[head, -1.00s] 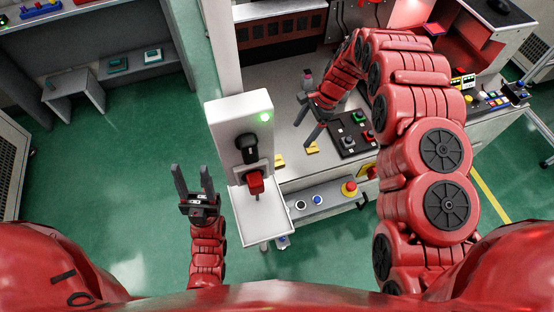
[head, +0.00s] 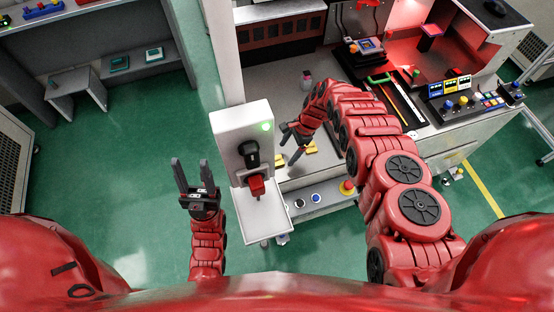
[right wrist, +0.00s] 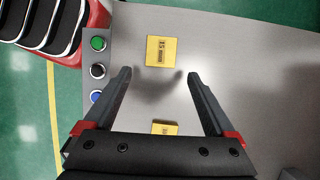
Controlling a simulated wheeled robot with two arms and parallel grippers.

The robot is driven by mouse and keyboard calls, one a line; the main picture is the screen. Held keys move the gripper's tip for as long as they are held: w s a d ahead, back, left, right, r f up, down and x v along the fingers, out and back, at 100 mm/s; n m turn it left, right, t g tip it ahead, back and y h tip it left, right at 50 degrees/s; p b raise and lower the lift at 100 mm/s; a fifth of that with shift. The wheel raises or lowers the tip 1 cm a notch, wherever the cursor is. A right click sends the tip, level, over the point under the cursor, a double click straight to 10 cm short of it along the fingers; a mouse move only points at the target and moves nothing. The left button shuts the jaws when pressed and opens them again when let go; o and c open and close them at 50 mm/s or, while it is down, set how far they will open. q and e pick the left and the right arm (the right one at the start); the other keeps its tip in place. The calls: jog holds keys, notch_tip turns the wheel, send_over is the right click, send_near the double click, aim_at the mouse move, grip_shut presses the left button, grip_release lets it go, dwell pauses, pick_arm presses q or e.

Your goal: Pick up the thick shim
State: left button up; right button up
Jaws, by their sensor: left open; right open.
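Two yellow shims lie flat on the grey bench top. In the right wrist view, one shim with a dark printed label (right wrist: 162,50) lies just beyond the fingertips. The other shim (right wrist: 164,128) is lower, between the fingers and partly hidden by the gripper body. In the head view they show as a left shim (head: 280,160) and a right shim (head: 311,147). I cannot tell from these views which is thicker. My right gripper (head: 289,143) is open and empty above the shims; its fingers also show in the right wrist view (right wrist: 159,73). My left gripper (head: 191,161) is open and empty over the floor.
A white station (head: 240,125) with a green light and a red block (head: 256,184) stands left of the shims. A small bottle (head: 307,80) stands behind. A toolboard and control boxes (head: 452,85) are at right.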

aim_at(282, 159)
jog(key=shift+b+x, duration=0.45)
jog(key=shift+x, duration=1.2)
grip_shut()
